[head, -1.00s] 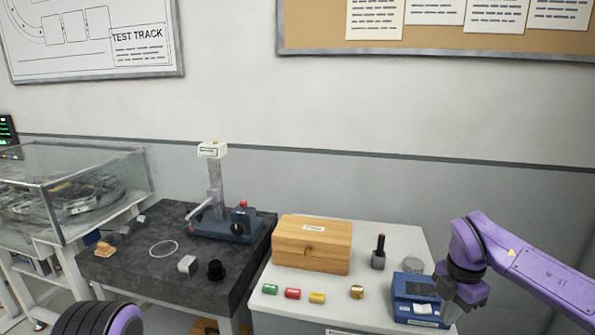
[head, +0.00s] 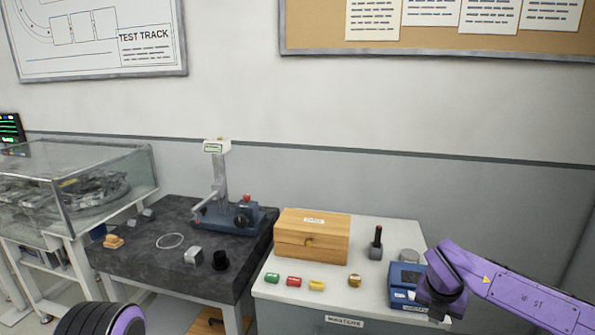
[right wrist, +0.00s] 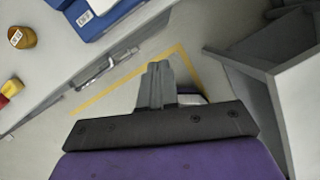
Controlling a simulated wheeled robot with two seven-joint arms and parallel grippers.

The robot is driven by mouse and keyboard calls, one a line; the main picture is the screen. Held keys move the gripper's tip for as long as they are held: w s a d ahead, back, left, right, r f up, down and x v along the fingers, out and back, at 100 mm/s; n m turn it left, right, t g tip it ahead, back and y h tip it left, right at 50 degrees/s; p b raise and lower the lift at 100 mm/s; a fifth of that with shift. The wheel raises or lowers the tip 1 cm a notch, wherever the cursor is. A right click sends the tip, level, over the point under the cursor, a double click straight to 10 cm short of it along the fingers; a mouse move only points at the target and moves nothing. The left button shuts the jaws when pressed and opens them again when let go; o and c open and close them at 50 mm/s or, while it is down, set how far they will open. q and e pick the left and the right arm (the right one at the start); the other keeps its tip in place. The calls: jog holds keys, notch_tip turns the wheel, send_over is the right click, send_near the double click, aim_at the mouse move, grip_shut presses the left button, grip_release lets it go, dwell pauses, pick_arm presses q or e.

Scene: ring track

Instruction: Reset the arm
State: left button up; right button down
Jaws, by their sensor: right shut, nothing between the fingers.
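My right arm, purple, comes in from the right in the head view. Its dark gripper (head: 437,312) hangs at the front right corner of the white cabinet, partly in front of the blue box (head: 402,276). In the right wrist view the grey fingers (right wrist: 157,84) are together, with nothing between them, above the floor beside the cabinet front. A black and purple part of my left arm shows at the bottom left of the head view; the left gripper itself is out of view.
The white cabinet (head: 375,232) bears a wooden box (head: 312,240), coloured cylinders, a brass piece (head: 355,281) and a black-handled tool (head: 376,245). A dark stone table (head: 150,255) with a measuring stand (head: 222,190) is left of it. A grey open frame (right wrist: 285,75) stands right of my fingers.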

jog(key=s+a+f+n+t+h, duration=0.1)
jog(key=s+a+f+n+t, duration=0.25)
jog(key=a+f+n, duration=0.8)
jog(key=s+a+f+n+y, duration=0.1)
jog(key=s+a+f+n, duration=0.3)
jog(key=s+f+n, duration=0.65)
jog(key=s+d+f+n+g+y, duration=0.1)
jog(key=s+d+f+n, duration=0.15)
jog(key=s+n, duration=0.3)
jog(key=s+d+f+n+g, duration=0.1)
jog(key=s+f+n, duration=0.25)
jog(key=s, duration=0.35)
jog(key=s+d+n+g+h, duration=0.1)
jog(key=s+d+n, duration=0.4)
jog(key=d, duration=0.6)
jog(key=shift+s+r+h, duration=0.2)
jog(key=shift+s+h, duration=0.4)
jog(key=shift+s, duration=0.3)
